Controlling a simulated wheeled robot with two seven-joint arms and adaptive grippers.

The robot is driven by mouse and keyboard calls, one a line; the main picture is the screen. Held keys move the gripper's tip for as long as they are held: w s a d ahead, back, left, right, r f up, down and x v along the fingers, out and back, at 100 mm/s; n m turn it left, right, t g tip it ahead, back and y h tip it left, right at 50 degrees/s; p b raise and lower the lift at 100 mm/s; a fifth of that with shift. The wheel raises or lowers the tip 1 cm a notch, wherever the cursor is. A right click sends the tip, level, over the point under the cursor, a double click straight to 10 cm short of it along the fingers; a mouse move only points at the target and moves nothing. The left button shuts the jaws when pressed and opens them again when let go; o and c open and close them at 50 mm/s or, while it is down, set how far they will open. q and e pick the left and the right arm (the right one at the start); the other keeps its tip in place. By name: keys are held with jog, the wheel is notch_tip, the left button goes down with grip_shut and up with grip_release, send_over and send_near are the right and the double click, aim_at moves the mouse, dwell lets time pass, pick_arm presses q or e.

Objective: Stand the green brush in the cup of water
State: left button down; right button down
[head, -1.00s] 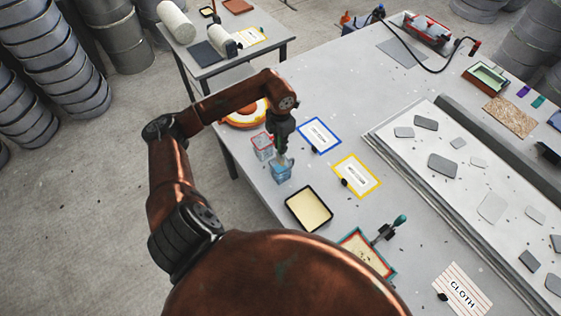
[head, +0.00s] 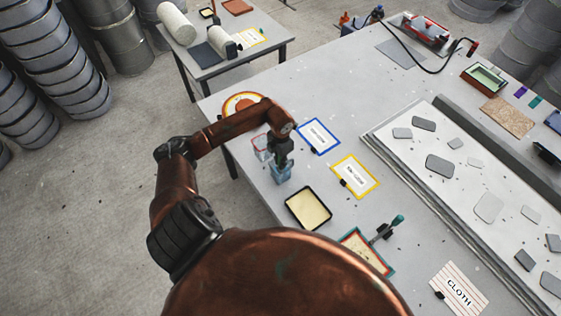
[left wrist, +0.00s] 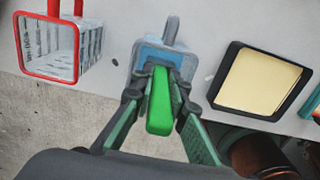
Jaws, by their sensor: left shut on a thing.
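My left gripper (head: 282,157) is low over the blue-tinted cup of water (head: 282,174). In the left wrist view the left gripper (left wrist: 159,86) is shut on the green brush (left wrist: 160,105), whose handle shows between the fingers. The brush points down towards the cup, which also shows in that view (left wrist: 147,54). The brush's lower end is hidden, so I cannot tell how deep it is inside the cup. My right gripper is not in view.
A red-rimmed clear cup (head: 261,147) stands close beside the water cup. A black-edged cream tray (head: 308,208) lies just in front. Blue-framed (head: 318,136) and yellow-framed (head: 356,177) cards lie to the right. Another green-handled tool (head: 396,221) is near a teal-framed tray (head: 365,252).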

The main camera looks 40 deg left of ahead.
pick_arm(q)
jog(key=shift+f, duration=0.2)
jog(key=c, duration=2.2)
grip_release()
jog(key=shift+r, duration=0.1)
jog(key=shift+r, duration=0.2)
notch_tip(320, 180, up, 12)
jog(key=shift+f+b, duration=0.1)
jog(key=shift+b, duration=1.15)
